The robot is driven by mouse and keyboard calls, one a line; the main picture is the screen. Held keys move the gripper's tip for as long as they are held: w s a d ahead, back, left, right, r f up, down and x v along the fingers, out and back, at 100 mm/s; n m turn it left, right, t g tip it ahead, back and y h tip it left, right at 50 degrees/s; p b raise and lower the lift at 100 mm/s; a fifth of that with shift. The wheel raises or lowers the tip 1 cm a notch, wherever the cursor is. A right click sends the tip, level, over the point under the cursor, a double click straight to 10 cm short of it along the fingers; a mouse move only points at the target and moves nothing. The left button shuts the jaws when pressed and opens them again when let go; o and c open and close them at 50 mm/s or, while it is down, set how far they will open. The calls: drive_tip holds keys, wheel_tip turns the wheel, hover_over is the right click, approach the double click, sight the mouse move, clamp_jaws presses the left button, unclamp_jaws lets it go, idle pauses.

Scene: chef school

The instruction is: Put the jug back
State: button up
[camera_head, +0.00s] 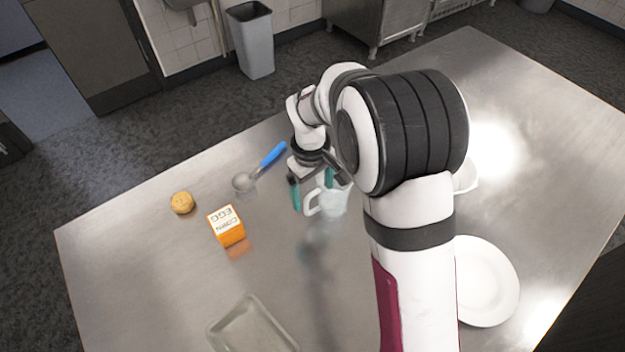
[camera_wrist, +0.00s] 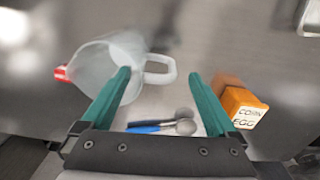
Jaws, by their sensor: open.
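The jug (camera_head: 336,202) is clear and whitish and stands on the metal table beneath my arm, partly hidden by it. In the wrist view the jug (camera_wrist: 105,62) is at the left, its handle (camera_wrist: 160,79) pointing right. My gripper (camera_head: 313,188) is over the jug's handle side, with its green fingers spread. In the wrist view my gripper (camera_wrist: 158,75) is open, with the handle showing between the fingertips and the left finger overlapping the jug's body. I cannot tell whether the fingers touch it.
An orange corn-egg box (camera_head: 227,226), a yellow round item (camera_head: 182,202) and a blue-handled spoon (camera_head: 270,158) lie to the left. A tray (camera_head: 243,328) is at the front, a white plate (camera_head: 486,282) at the right. Bare table lies left of the tray and far right.

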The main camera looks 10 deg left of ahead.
wheel_tip(320, 180, up, 6)
drive_tip(key=shift+s+f, duration=0.1)
drive_tip(key=s+d+r+m+y, duration=0.1)
drive_tip(key=s+d+r+m, duration=0.4)
drive_tip(key=s, duration=0.3)
drive_tip(key=s+d+r+m, duration=0.3)
drive_tip(key=s+d+m, duration=0.25)
drive_tip(key=s, duration=0.25)
drive_tip(key=s+d+f+m+y, duration=0.1)
drive_tip(key=s+m, duration=0.3)
drive_tip(key=s, duration=0.5)
drive_tip(key=shift+s+d+f+g, duration=0.25)
drive_tip(key=shift+s+d+g, duration=0.05)
drive_tip(key=shift+d, duration=0.25)
